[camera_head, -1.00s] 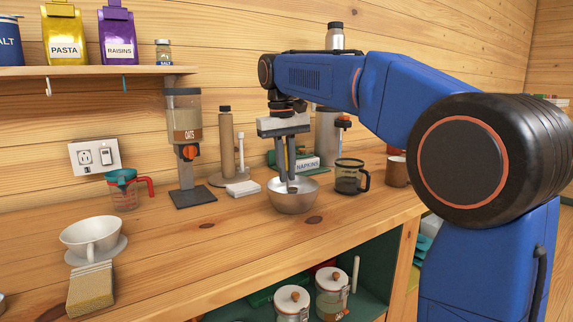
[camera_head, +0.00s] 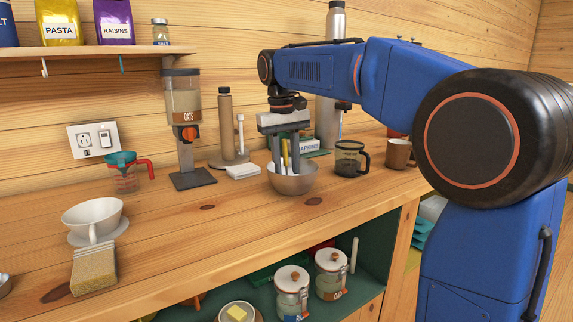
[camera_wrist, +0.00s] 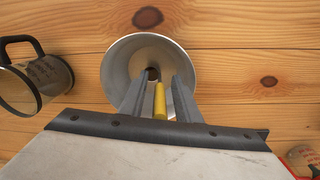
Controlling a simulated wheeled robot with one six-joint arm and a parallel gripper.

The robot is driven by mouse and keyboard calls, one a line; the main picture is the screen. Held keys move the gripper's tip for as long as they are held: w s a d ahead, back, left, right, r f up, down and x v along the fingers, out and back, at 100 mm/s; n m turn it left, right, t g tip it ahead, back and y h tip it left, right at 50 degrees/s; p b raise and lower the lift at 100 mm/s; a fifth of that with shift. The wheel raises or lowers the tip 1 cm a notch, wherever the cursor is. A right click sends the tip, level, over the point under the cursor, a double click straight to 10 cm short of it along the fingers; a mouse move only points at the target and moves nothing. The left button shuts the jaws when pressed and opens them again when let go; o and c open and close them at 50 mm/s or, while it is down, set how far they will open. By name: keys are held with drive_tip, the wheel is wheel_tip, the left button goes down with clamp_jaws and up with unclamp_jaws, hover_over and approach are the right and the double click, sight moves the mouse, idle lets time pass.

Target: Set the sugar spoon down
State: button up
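The sugar spoon shows as a yellow handle (camera_head: 285,153) standing in a metal bowl (camera_head: 294,185) on the wooden counter. In the wrist view the yellow handle (camera_wrist: 159,101) lies between my fingers, above the bowl (camera_wrist: 115,72). A small dark round patch shows at the bowl's bottom; I cannot tell if it is the spoon's end. My gripper (camera_head: 285,172) points down with its fingertips at or inside the bowl's opening. The fingers (camera_wrist: 160,92) are apart, with a gap on each side of the handle. The spoon's lower end is mostly hidden.
A glass mug (camera_head: 349,160) and a brown cup (camera_head: 397,154) stand right of the bowl. A napkin box (camera_head: 309,146) and a tall bottle (camera_head: 326,125) are behind.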

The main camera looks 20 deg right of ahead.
drive_tip(key=shift+r, duration=0.15)
drive_tip(key=r, duration=0.8)
drive_tip(key=a+r, duration=0.1)
drive_tip(key=r, duration=0.3)
drive_tip(key=shift+s, duration=0.15)
